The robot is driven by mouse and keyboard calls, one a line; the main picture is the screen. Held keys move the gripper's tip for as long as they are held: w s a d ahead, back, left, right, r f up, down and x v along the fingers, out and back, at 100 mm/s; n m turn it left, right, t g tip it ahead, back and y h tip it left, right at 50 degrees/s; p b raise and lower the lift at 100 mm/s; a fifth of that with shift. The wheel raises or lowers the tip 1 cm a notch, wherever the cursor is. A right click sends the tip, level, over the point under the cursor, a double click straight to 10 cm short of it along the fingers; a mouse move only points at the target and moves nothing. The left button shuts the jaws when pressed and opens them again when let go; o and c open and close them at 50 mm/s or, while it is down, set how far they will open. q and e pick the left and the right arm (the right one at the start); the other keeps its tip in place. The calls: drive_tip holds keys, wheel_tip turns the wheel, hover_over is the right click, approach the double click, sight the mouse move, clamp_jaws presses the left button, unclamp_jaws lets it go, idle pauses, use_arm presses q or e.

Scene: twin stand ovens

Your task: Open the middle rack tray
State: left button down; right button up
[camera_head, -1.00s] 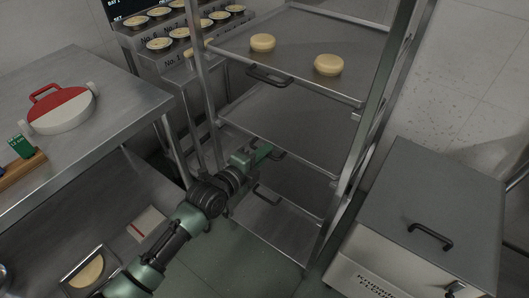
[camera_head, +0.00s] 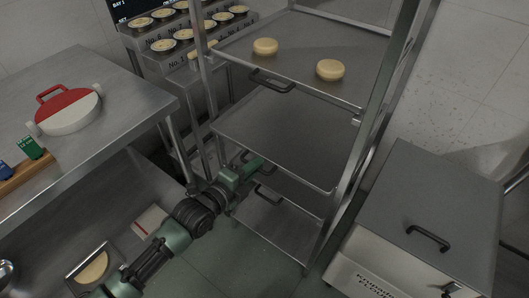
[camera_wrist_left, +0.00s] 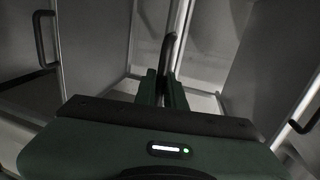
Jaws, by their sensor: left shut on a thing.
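The rack (camera_head: 375,110) holds several trays one above another. The wrist view shows the two green fingers (camera_wrist_left: 163,88) closed around the upright-looking black handle (camera_wrist_left: 169,48). The fingers partly hide the handle in the head view. My right gripper is not in view.
The top tray (camera_head: 320,45) carries two round pale buns. A lower tray (camera_head: 270,225) has its own black handle. A grey lidded bin (camera_head: 430,200) stands close on the right, a steel table (camera_head: 100,130) on the left. Floor shows in front of the rack.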

use_arm(q)
drive_tip(key=f+p+v, duration=0.2)
drive_tip(key=v, duration=0.7)
drive_tip(key=f+p+v, duration=0.1)
drive_tip(key=p+v, duration=0.2)
drive_tip(key=v, duration=0.6)
drive_tip(key=shift+s+a+f+p, duration=0.3)
drive_tip(key=shift+s+f+p, duration=0.1)
drive_tip(key=shift+s, duration=0.15)
drive_tip(key=c, duration=1.5)
unclamp_jaws()
drive_tip(key=shift+a, duration=0.1)
drive_tip(key=shift+b+v, duration=0.4)
drive_tip(key=shift+v, duration=3.45)
